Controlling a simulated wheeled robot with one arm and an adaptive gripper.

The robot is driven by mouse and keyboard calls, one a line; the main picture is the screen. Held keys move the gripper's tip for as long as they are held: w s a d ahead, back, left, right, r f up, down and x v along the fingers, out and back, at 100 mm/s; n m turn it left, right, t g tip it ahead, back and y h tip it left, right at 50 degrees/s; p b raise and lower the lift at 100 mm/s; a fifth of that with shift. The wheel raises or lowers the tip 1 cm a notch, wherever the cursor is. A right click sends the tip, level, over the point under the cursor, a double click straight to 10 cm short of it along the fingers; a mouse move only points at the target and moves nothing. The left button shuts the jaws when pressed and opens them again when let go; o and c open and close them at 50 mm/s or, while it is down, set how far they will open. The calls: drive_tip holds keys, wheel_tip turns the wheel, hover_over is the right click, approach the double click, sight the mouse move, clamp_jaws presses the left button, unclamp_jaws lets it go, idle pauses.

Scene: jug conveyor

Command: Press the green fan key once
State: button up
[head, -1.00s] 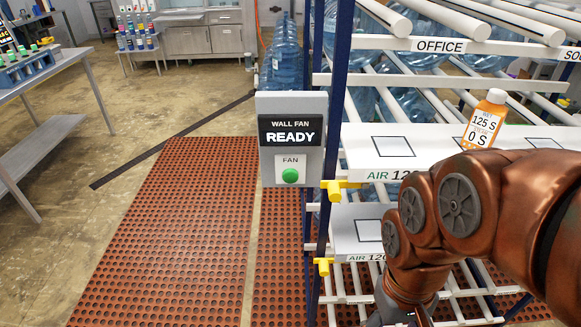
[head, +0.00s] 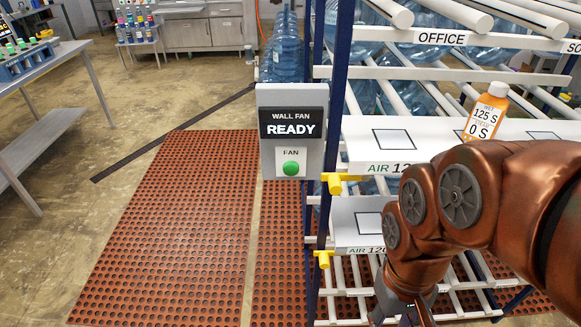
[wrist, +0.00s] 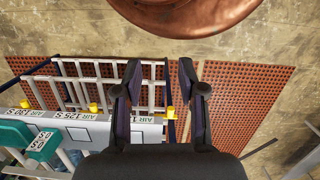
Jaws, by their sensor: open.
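The green fan key (head: 291,168) is a round button on a white plate labelled FAN, low on a grey panel (head: 317,160). Above it a dark display (head: 293,124) reads WALL FAN READY. The panel is on the left side of the jug rack. In the wrist view my gripper (wrist: 186,70) is open and empty, with its two dark fingers apart above the red mats and beside the rack. In the head view my arm is at the lower right, and the gripper is mostly cut off at the bottom edge. The key is not identifiable in the wrist view.
The rack's white shelf (head: 440,135) holds an orange bottle (head: 487,112). Yellow valves (head: 335,184) stick out at its left post. Blue water jugs (head: 285,55) stand behind. Red perforated mats (head: 180,220) cover clear floor left of the rack. A metal table (head: 60,65) is at far left.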

clamp_jaws()
idle(1.3)
